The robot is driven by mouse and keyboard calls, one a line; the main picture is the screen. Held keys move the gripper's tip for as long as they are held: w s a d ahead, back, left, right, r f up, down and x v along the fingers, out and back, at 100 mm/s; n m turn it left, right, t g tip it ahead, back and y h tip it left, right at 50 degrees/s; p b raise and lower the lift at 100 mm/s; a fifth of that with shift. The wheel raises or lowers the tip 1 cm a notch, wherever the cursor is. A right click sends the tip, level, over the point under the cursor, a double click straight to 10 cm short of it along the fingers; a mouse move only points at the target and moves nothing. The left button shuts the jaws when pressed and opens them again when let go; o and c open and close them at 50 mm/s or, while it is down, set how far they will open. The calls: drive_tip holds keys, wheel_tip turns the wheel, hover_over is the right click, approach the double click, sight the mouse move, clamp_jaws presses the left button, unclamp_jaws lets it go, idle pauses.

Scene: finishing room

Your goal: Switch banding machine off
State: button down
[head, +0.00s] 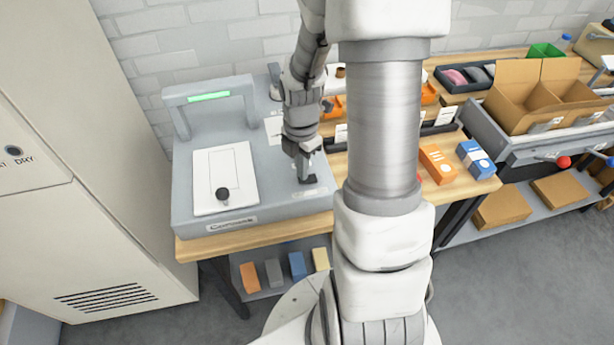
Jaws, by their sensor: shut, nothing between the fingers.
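The banding machine appears to be the grey bench-top unit (186,190) on the wooden bench, though I cannot read its label clearly. A green light bar (208,97) glows on its raised arch. A white plate (226,176) with a round black knob (223,194) lies on its top. My gripper (306,180) points down, shut and empty, over the machine's right front top. A small dark part (316,184), perhaps a switch, shows at the fingertips. I cannot tell whether they touch it, and the fingers partly hide it.
A tall beige cabinet (75,150) marked "DRY" stands close on the left. Orange and blue boxes (475,158) sit on the bench to the right. An open cardboard box (540,92) stands farther right. My arm hides the bench's middle. Grey floor (500,285) is clear at front right.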

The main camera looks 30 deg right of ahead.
drive_tip(key=shift+f, duration=0.35)
drive_tip(key=shift+r+p, duration=3.05)
drive_tip(key=shift+r, duration=0.5)
drive_tip(key=s+a+r+m+t+h, duration=0.1)
drive_tip(key=a+r+m, duration=0.2)
drive_tip(key=r+m, duration=0.35)
drive_tip(key=s+a+r+m+t, duration=0.2)
drive_tip(key=a+r+m, duration=0.1)
drive_tip(key=r, duration=0.6)
drive_tip(key=s+a+r+m+t+y, duration=0.1)
drive_tip(key=s+a+r+m, duration=0.3)
drive_tip(key=s+r+m, duration=0.4)
drive_tip(key=shift+s+a+r+m+t, duration=0.3)
drive_tip(key=shift+s+m+t, duration=0.45)
drive_tip(key=shift+m, duration=0.9)
